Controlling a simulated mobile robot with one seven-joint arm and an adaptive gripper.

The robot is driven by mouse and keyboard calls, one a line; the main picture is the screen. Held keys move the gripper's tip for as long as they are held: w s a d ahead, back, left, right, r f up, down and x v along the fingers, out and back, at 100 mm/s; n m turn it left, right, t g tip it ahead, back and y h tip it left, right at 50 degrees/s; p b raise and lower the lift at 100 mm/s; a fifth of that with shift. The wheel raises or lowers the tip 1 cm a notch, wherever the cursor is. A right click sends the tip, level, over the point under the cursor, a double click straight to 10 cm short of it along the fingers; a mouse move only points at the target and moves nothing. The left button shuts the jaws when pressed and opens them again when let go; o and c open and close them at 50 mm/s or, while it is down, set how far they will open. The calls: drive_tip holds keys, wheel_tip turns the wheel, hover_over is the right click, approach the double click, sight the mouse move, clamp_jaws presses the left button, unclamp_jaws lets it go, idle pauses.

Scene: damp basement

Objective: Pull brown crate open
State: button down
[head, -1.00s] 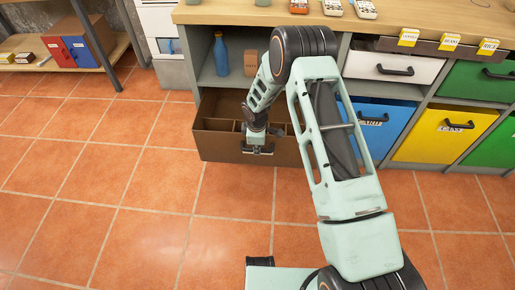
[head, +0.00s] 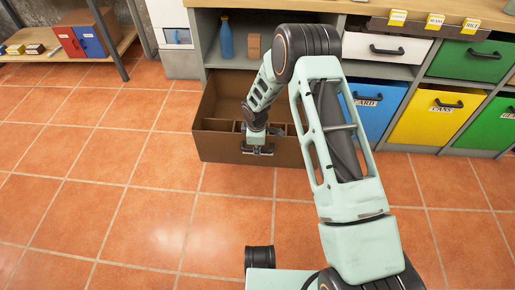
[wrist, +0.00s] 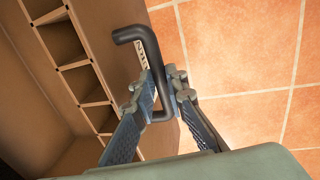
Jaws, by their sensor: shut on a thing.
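The brown crate (head: 225,148) is pulled well out of the lower left bay of the shelf unit, like a drawer. Its inside shows a row of small compartments along the front in the wrist view (wrist: 35,80). My gripper (head: 257,150) is at the crate's front. In the wrist view my gripper (wrist: 165,95) is shut on the dark bar handle (wrist: 128,35), one finger on each side of the bar. A label behind the handle is partly covered. My arm hides the crate's right part in the head view.
A blue bottle (head: 226,40) and a small brown box (head: 254,47) stand on the shelf above. A blue bin (head: 378,105), a yellow bin (head: 428,115) and green bins (head: 470,62) are closed to the right. The tiled floor (head: 130,215) in front is clear.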

idle(0.3)
drive_tip(key=c, duration=1.9)
unclamp_jaws()
drive_tip(key=shift+c, duration=0.2)
drive_tip(key=shift+r, duration=0.1)
wheel_tip(320, 180, up, 12)
drive_tip(key=s, duration=0.2)
drive_tip(key=shift+s, duration=0.2)
